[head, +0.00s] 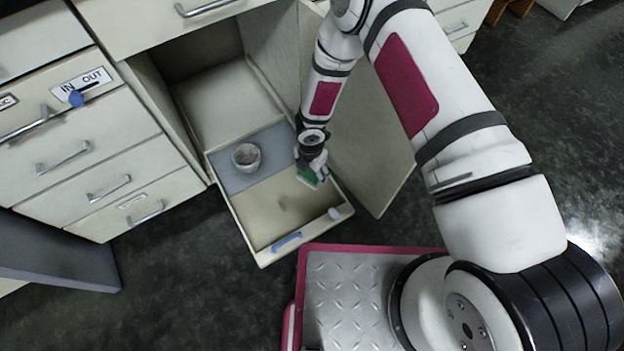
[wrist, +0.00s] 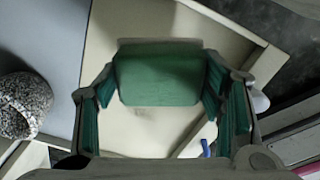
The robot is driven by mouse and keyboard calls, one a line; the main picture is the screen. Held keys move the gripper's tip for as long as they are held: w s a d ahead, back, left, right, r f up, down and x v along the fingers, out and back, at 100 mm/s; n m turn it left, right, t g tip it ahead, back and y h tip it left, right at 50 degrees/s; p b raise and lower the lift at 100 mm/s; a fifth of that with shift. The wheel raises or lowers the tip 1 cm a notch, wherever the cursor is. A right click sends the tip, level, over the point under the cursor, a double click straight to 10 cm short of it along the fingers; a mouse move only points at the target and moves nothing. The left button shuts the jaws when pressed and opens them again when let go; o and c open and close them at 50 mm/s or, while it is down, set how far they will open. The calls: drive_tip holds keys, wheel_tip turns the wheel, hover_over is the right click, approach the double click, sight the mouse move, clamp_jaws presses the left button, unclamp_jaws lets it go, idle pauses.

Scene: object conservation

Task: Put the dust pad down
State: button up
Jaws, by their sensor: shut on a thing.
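The dust pad (wrist: 158,76) is a green block with a pale edge, held between my gripper's fingers in the wrist view. The dust pad (head: 307,177) shows as a small green patch in the head view. My gripper (head: 311,168) is shut on it, over the right side of the pulled-out drawer (head: 250,222). In the wrist view, my gripper's fingers (wrist: 160,98) stand on either side of the pad. Pale drawer floor shows beneath; whether the pad touches it, I cannot tell.
A speckled grey bowl (head: 246,157) stands on the blue-grey mat (head: 228,181) at the drawer's back. A blue item (head: 287,242) and a white round item (head: 334,214) are at the front edge. The open cabinet door (head: 372,140) is close on the right. The drawer's front floor is mostly clear.

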sight(310, 172)
drive_tip(key=shift+f+b, duration=0.85)
drive_tip(key=shift+f, duration=1.6)
drive_tip(key=shift+f, duration=0.1)
drive_tip(key=o, duration=1)
wheel_tip(310, 172, up, 12)
drive_tip(key=p, duration=0.4)
